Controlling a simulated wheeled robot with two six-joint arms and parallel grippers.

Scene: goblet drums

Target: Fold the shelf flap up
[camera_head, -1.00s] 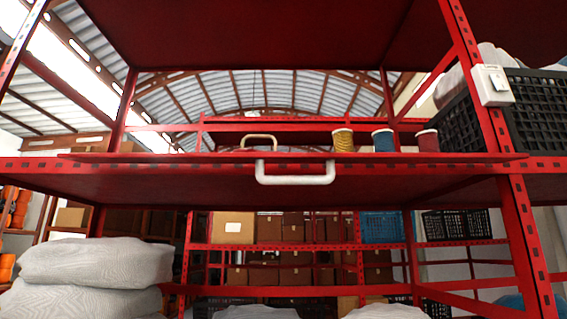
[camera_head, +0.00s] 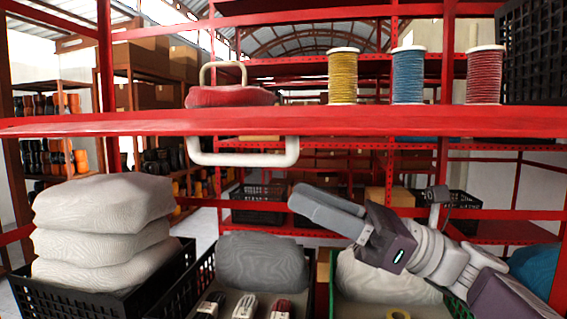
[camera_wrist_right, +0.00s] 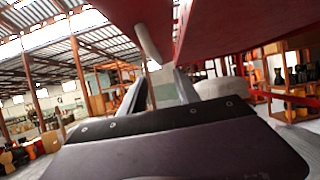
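The red shelf flap (camera_head: 350,122) runs across the head view as a long strip, seen almost edge-on and lying about level. A white U-shaped handle (camera_head: 243,158) hangs below its front edge. My right gripper (camera_head: 298,202) is below and just right of the handle, apart from it. In the right wrist view the two grey fingers (camera_wrist_right: 160,88) are spread with a gap between them. The handle (camera_wrist_right: 149,42) shows just beyond the fingertips, and the flap's underside (camera_wrist_right: 225,28) is overhead. My left gripper is not in view.
A red cushioned item (camera_head: 230,96) with a tan loop and yellow (camera_head: 342,78), blue (camera_head: 408,78) and red (camera_head: 484,78) spools stand above the flap strip. Below are stacked grey sacks (camera_head: 100,230) and black crates (camera_head: 170,290). A black crate (camera_head: 537,50) is at upper right.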

